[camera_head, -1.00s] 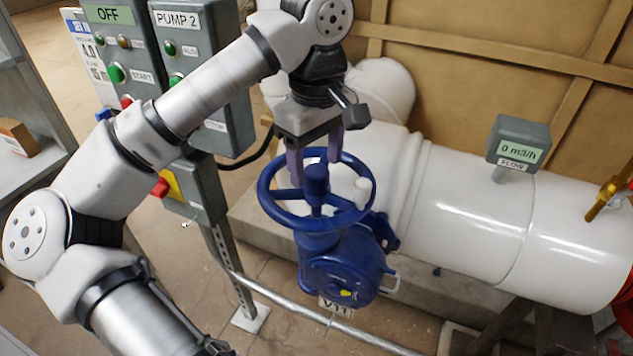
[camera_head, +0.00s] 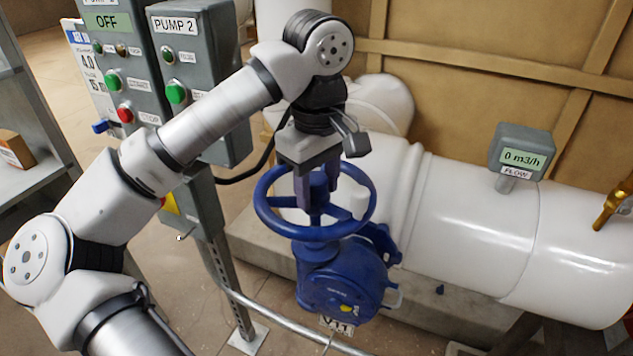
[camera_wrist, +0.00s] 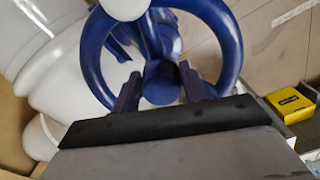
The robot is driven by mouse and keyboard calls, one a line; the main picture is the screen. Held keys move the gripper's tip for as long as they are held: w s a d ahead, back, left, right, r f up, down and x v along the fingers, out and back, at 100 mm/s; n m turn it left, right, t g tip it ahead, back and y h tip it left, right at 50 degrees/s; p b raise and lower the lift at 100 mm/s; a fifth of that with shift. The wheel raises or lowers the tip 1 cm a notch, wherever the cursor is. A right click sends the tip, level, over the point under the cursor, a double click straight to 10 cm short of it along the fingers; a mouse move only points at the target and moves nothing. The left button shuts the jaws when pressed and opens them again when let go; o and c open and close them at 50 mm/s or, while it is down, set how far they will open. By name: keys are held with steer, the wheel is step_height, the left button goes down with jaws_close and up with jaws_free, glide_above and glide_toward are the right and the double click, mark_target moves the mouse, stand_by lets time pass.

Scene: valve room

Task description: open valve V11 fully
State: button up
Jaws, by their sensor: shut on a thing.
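The blue handwheel (camera_head: 310,234) of valve V11 sits on top of its blue gearbox body (camera_head: 340,285). A tag reading V11 (camera_head: 338,327) hangs below the body. My gripper (camera_head: 317,196) points down into the wheel's middle and is shut on the hub. In the wrist view the two fingers (camera_wrist: 161,92) stand on either side of the round hub (camera_wrist: 160,82), inside the rim (camera_wrist: 231,50). The lower ends of the fingers are partly hidden by the wheel in the head view.
A flow meter (camera_head: 521,150) on the white pipe (camera_head: 470,220) reads 0 m3/h. Pump control boxes (camera_head: 190,75) stand left, behind my arm. A brass fitting (camera_head: 612,205) is at far right. A yellow box (camera_wrist: 291,104) shows in the wrist view.

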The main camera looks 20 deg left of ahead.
steer(key=shift+a, duration=0.25)
